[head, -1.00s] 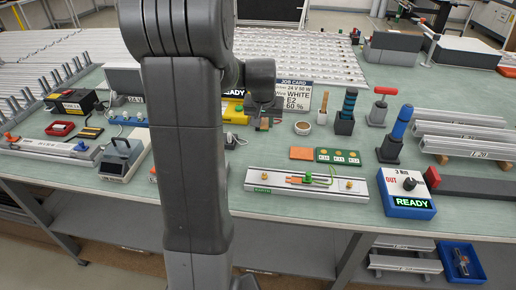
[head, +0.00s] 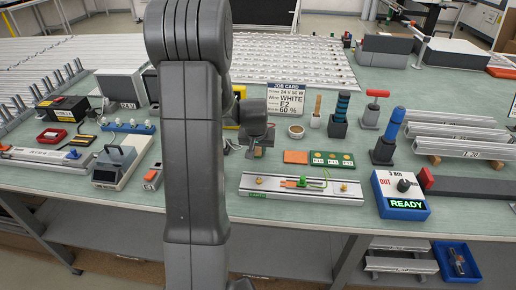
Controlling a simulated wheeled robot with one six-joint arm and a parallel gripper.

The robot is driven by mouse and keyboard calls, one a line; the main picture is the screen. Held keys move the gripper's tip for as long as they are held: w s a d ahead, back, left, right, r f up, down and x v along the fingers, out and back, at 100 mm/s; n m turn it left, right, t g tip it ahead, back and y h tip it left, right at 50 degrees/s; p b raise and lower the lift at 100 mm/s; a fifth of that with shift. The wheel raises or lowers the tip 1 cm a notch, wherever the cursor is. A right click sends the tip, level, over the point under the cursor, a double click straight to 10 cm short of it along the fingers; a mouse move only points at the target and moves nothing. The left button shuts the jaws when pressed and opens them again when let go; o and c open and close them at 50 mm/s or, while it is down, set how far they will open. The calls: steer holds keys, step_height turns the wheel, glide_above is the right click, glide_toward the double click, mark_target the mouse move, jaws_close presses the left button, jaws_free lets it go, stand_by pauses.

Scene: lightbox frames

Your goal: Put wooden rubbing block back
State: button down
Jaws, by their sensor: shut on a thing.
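My gripper (head: 256,147) hangs low over the bench, just right of my upright arm link. It is shut on a small reddish-brown thing, which looks like the wooden rubbing block (head: 258,153). Most of that block is hidden by the fingers and wrist. A flat orange piece (head: 296,157) lies on the bench to the right of my gripper, beside a green board (head: 332,169) with several round yellow spots. A silver rail fixture (head: 270,188) with a green clip lies in front of them. I cannot tell whether the block touches the bench.
A job card (head: 286,97) stands behind my gripper. A blue READY box (head: 402,203) is at the front right. My arm hides part of the bench.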

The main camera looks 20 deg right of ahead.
steer(key=shift+f, duration=0.15)
steer(key=c, duration=1.2)
jaws_free()
steer(key=shift+r, duration=0.35)
steer(key=v, duration=1.1)
steer(key=shift+s+a+r, duration=0.1)
steer(key=shift+r, duration=0.2)
